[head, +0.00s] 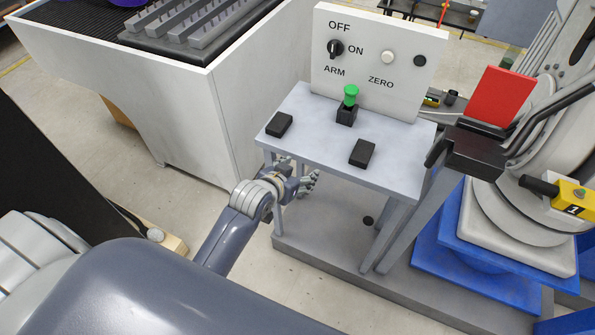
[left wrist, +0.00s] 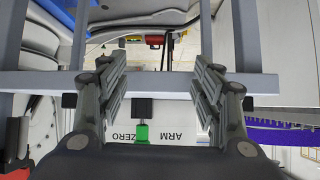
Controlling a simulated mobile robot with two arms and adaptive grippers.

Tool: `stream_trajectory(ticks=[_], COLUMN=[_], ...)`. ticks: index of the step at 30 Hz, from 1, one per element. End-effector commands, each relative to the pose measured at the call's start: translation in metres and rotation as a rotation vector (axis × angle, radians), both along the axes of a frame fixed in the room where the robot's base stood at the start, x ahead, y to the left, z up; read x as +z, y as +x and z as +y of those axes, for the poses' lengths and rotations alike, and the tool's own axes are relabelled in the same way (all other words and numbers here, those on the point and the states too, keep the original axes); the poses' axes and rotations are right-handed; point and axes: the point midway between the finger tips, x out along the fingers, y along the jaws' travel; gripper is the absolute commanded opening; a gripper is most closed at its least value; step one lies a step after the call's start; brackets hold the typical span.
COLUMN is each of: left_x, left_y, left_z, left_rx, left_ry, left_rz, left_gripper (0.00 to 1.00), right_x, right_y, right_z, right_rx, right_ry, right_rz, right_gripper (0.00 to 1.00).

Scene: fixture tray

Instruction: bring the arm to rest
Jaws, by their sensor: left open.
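My left arm comes in from the lower left in the head view. Its gripper (head: 306,180) is at the front left edge of a small grey table (head: 310,129), partly hidden by my own wrist. In the left wrist view the two fingers of my left gripper (left wrist: 163,88) stand wide apart with nothing between them. That view is upside down; the table edge (left wrist: 170,82) crosses behind the fingers. I cannot tell whether the gripper touches the table. My right gripper is not in view.
On the table are a green-topped button (head: 350,95) and two black blocks (head: 279,124) (head: 362,153). Behind stands a white panel (head: 378,88) with a knob (head: 336,49). A white bin (head: 190,110) is at the left, blue-based equipment (head: 485,270) at the right.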

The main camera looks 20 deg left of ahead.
Motion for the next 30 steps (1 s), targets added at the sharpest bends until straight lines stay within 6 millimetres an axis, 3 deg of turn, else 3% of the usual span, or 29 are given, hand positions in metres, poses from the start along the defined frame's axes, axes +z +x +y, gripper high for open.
stream_trajectory(ticks=[12, 16, 20, 23, 26, 30], left_x=[-0.001, -0.025, -0.092, -0.162, -0.226, -0.305], left_y=[0.000, -0.005, -0.024, -0.056, -0.097, -0.171], left_z=[0.000, -0.001, -0.002, -0.002, -0.002, 0.001], left_rx=[0.000, -0.002, -0.006, -0.011, -0.020, -0.033], left_ry=[0.000, 0.003, 0.011, 0.022, 0.035, 0.053], left_rz=[0.001, 0.035, 0.133, 0.235, 0.332, 0.467], left_gripper=[0.60, 0.60, 0.60, 0.60, 0.60, 0.60], right_x=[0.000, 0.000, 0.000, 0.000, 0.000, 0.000], right_y=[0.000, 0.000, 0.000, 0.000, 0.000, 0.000], right_z=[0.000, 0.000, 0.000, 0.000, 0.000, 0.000], right_rx=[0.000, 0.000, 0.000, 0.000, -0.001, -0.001], right_ry=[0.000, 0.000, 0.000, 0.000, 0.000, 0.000], right_rz=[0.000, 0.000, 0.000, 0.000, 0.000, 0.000], right_gripper=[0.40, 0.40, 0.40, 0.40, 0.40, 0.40])
